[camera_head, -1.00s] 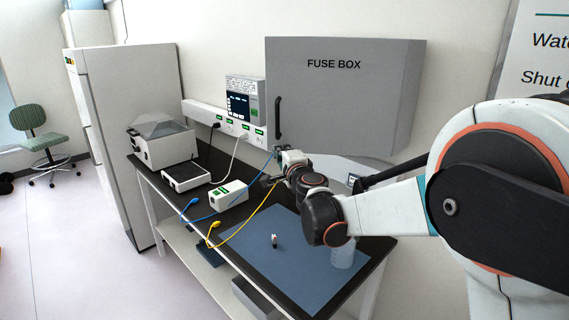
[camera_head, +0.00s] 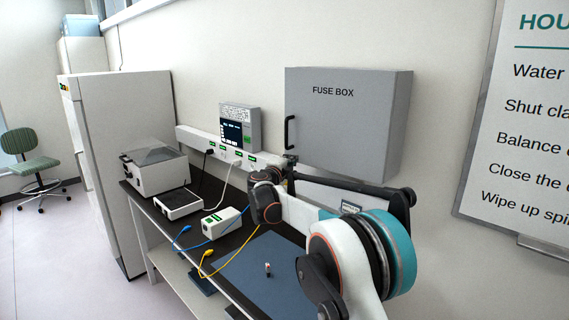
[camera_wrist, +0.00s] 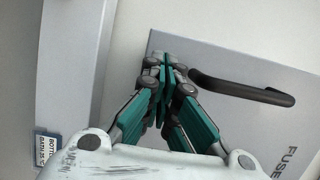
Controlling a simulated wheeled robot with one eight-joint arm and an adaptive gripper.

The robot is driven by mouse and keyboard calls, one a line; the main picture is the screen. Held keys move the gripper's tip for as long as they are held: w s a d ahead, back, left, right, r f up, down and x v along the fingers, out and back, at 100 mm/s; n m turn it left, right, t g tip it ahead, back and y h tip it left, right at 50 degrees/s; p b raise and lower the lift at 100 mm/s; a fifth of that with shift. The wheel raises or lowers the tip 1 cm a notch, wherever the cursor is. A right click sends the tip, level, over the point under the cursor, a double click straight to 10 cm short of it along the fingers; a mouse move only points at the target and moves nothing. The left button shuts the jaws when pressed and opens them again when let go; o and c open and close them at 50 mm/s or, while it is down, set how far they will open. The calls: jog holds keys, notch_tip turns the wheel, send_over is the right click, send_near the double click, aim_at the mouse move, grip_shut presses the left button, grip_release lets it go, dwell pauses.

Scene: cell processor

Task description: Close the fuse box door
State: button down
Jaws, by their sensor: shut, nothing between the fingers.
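The grey fuse box (camera_head: 401,125) hangs on the wall above the bench. Its door (camera_head: 340,115), lettered FUSE BOX, has a black handle (camera_head: 289,132) near the left edge. The door looks flat against the box in the head view, with no clear gap showing. My gripper (camera_head: 290,160) is just below the handle. In the wrist view, my gripper (camera_wrist: 165,62) has its teal fingers together and empty, by the door's edge (camera_wrist: 152,42) and beside the handle (camera_wrist: 240,88). The fingers are not around the handle; whether they touch the door I cannot tell.
A white socket rail (camera_head: 220,148) and a control panel (camera_head: 240,127) are on the wall left of the box. The bench holds a blue mat (camera_head: 262,252), a white cable box (camera_head: 221,222) and other devices. A notice board (camera_head: 475,190) is at right.

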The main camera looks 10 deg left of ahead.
jog(key=shift+w+d+m+h+p, duration=0.2)
jog(key=shift+w+d+h, duration=0.1)
jog(key=shift+w, duration=0.3)
jog(key=shift+w+d+m+h+p, duration=0.1)
jog(key=shift+w+d+m+h, duration=0.15)
jog(key=shift+w, duration=0.35)
jog(key=shift+w+d+m+h+p, duration=0.1)
jog(key=shift+w+d+m+h, duration=0.1)
jog(key=shift+w+h, duration=0.3)
jog(key=shift+w+d+r+g, duration=0.1)
jog(key=shift+w+g, duration=0.1)
jog(key=shift+g, duration=0.1)
jog(key=shift+w+d+r, duration=0.1)
jog(key=shift+d+r, duration=0.05)
jog(key=shift+d, duration=0.05)
